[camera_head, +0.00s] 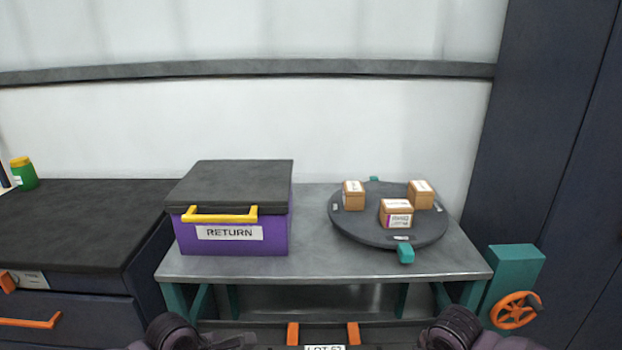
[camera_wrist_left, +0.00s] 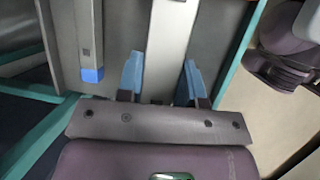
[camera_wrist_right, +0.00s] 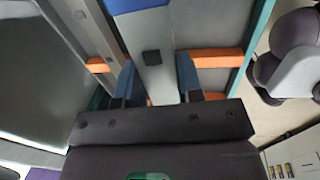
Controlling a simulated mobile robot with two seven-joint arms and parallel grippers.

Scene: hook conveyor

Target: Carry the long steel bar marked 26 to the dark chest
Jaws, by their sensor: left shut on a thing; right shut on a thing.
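In the left wrist view my left gripper (camera_wrist_left: 160,78) is shut on a long grey steel bar (camera_wrist_left: 172,40), one finger on each side. In the right wrist view my right gripper (camera_wrist_right: 155,85) is shut on a grey bar (camera_wrist_right: 152,38) with a blue end at the top. These look like two places on one bar, but I cannot confirm it. No 26 is readable. The dark chest (camera_head: 70,312), with drawers and orange handles, stands at the left in the head view. There my fingertips are below the frame; only wrist parts show.
A steel table (camera_head: 310,264) carries a purple RETURN box (camera_head: 270,240) with a dark lid and a round turntable (camera_head: 360,226) with three cartons. Another bar (camera_wrist_left: 88,35) with a blue end lies beside the held one. Orange holders (camera_head: 292,334) show at the bottom. The chest's top is mostly clear.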

